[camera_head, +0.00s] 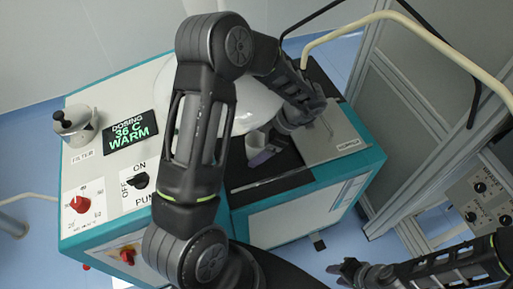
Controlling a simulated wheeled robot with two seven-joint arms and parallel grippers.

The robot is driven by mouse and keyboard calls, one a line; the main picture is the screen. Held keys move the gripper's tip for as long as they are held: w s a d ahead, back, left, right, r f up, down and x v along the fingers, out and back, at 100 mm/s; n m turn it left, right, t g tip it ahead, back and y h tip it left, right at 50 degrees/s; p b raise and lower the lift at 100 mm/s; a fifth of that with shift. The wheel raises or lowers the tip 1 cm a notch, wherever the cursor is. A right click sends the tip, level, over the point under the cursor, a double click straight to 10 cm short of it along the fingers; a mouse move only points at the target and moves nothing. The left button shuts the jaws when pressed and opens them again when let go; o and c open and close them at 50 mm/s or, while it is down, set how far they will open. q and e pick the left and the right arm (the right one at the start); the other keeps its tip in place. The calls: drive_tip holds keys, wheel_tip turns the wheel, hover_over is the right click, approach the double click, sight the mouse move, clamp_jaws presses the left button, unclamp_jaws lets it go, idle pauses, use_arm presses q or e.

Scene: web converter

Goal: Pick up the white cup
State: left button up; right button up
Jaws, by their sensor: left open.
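My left arm crosses the machine, and its wrist points down over the dark recessed area (270,176). My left gripper (264,147) is open there, low over the recess. A small pale grey-white piece shows between and beside its fingers; I cannot tell whether this is the white cup or part of the gripper. No other cup is clearly visible. My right gripper (345,269) is at the bottom right, away from the machine over the blue floor; its fingers are too small and dark to judge.
The teal and white machine (75,228) carries a large white rounded dome (258,104), partly behind my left arm. A metal filter pot (76,125), a green display (130,132), a red knob (80,204) and a black switch (139,181) are left. A metal frame (405,130) stands right.

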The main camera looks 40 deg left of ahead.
use_arm(q)
drive_tip(key=shift+c, duration=0.2)
drive_tip(key=c, duration=1.4)
drive_tip(key=shift+r, duration=0.2)
drive_tip(key=shift+r, duration=0.65)
drive_tip(key=s+d+b, duration=0.1)
drive_tip(key=s+d, duration=0.1)
drive_tip(key=d, duration=0.3)
drive_tip(key=s+d+b, duration=0.1)
drive_tip(key=s+d, duration=0.1)
drive_tip(key=d, duration=0.4)
drive_tip(key=s+d+b, duration=0.1)
drive_tip(key=s+d, duration=0.1)
drive_tip(key=d, duration=0.4)
drive_tip(key=shift+s, duration=0.25)
drive_tip(key=shift+a, duration=0.1)
